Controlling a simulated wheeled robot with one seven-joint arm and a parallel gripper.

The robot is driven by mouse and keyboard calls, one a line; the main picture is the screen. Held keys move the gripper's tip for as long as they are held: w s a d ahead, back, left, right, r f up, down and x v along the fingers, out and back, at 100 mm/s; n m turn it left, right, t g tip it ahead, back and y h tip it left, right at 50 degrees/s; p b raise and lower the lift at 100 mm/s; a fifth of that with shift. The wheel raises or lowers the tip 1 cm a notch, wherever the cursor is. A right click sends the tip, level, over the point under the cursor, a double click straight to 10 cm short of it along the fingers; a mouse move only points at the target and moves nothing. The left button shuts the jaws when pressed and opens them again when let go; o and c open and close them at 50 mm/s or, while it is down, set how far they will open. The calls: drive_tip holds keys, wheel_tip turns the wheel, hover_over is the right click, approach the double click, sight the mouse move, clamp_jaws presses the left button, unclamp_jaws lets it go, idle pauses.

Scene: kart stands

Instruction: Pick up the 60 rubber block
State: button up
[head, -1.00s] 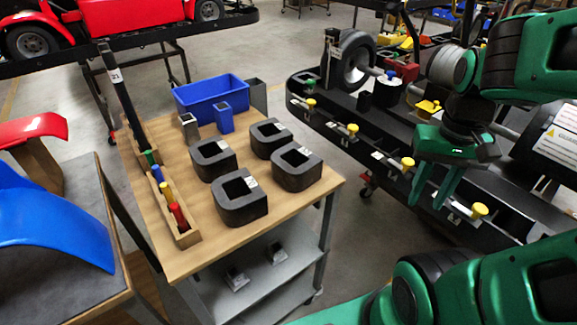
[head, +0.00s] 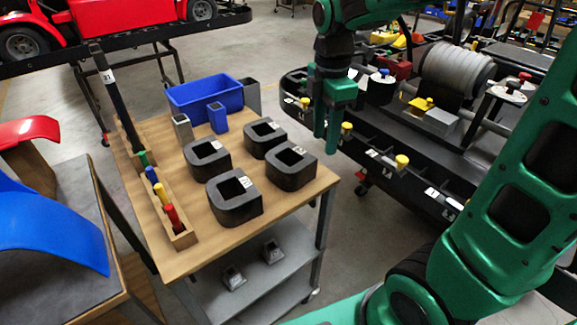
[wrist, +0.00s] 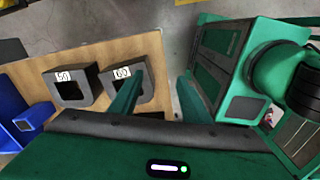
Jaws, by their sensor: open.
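Several black rubber blocks with square holes and small white labels stand on the wooden table. In the wrist view, one label looks like 50, on a block (wrist: 82,98). The other label there looks like 60, but the digits are small; that block (wrist: 150,98) is partly behind a finger. They appear to be the right-hand pair in the head view, the back right block (head: 265,146) and the front right block (head: 290,178). The labels in the head view are unreadable. My gripper (head: 326,146) is open and empty, pointing down beyond the table's right edge, apart from the blocks.
Two more blocks stand at the left (head: 206,170) and front (head: 234,212). A blue bin (head: 190,100), small tubes and a wooden rack (head: 182,238) of coloured handles share the table (head: 196,262). A black kart chassis (head: 440,192) stands right of my gripper.

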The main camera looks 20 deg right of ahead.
sight(301, 164)
drive_tip(key=w+a+n, duration=0.2)
drive_tip(key=a+n, duration=0.2)
drive_tip(key=shift+w+a+f+n, duration=0.3)
drive_tip(key=shift+w+a+n, duration=0.05)
drive_tip(key=shift+w+n, duration=0.05)
drive_tip(key=shift+d+f, duration=0.2)
drive_tip(key=shift+f, duration=4.95)
clamp_jaws()
